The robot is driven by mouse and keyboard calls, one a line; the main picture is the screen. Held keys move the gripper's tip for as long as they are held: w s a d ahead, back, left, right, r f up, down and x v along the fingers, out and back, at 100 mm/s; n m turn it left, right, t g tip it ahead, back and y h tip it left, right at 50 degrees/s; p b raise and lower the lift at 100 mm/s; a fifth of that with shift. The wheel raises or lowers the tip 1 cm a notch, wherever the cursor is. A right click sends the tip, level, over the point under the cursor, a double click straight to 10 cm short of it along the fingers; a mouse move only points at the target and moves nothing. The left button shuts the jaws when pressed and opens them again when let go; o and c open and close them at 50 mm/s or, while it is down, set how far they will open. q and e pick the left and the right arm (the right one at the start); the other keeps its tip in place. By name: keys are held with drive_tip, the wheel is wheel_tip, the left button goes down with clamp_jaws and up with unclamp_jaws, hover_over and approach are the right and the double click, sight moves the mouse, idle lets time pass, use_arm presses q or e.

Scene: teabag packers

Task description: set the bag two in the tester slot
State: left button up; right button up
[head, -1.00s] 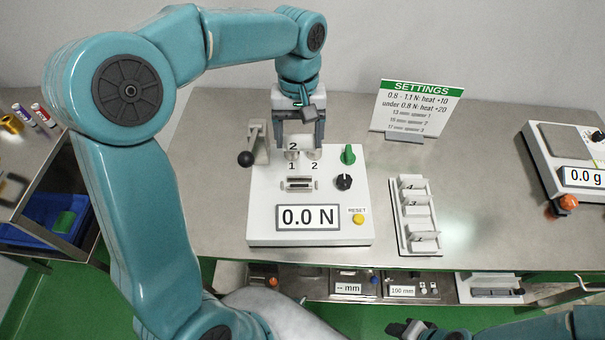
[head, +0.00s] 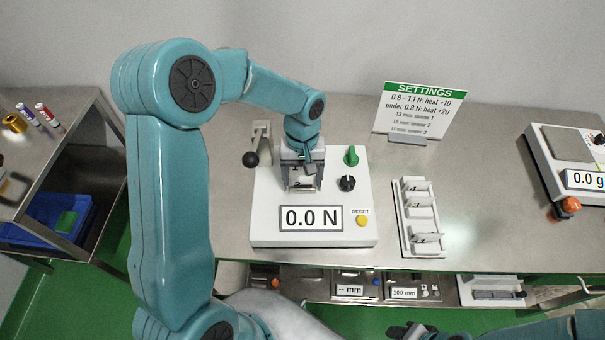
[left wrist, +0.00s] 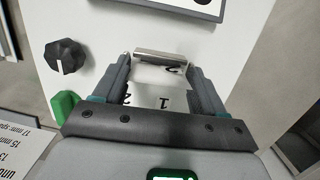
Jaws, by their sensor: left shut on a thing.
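The tester (head: 265,215) is a white box with a display reading 0.0 N. My left gripper (head: 302,186) is over its middle, shut on bag two (left wrist: 168,76), a pale packet marked 2 between the fingers in the left wrist view. The metal slot piece (left wrist: 160,56) lies right at the bag's edge there. My gripper covers most of the slot in the head view. I cannot tell whether the bag's lower edge is inside it. My right gripper (head: 410,331) is partly in view at the bottom edge, its jaws unclear.
A lever with a black ball (head: 250,159), a green knob (head: 351,156), a black knob (head: 347,183) and a yellow reset button (head: 362,220) surround the slot. A white rack (head: 409,245) with several bags stands to the right. The settings sign (head: 417,109) is behind.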

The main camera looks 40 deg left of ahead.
use_arm(q)
drive_tip(key=shift+f, duration=0.2)
drive_tip(key=o, duration=1.1)
drive_tip(key=shift+c, duration=0.2)
drive_tip(key=shift+r, duration=0.1)
drive_tip(key=shift+r, duration=0.2)
wheel_tip(320, 180, up, 12)
drive_tip(key=w+a, duration=0.1)
drive_tip(key=shift+w, duration=0.25)
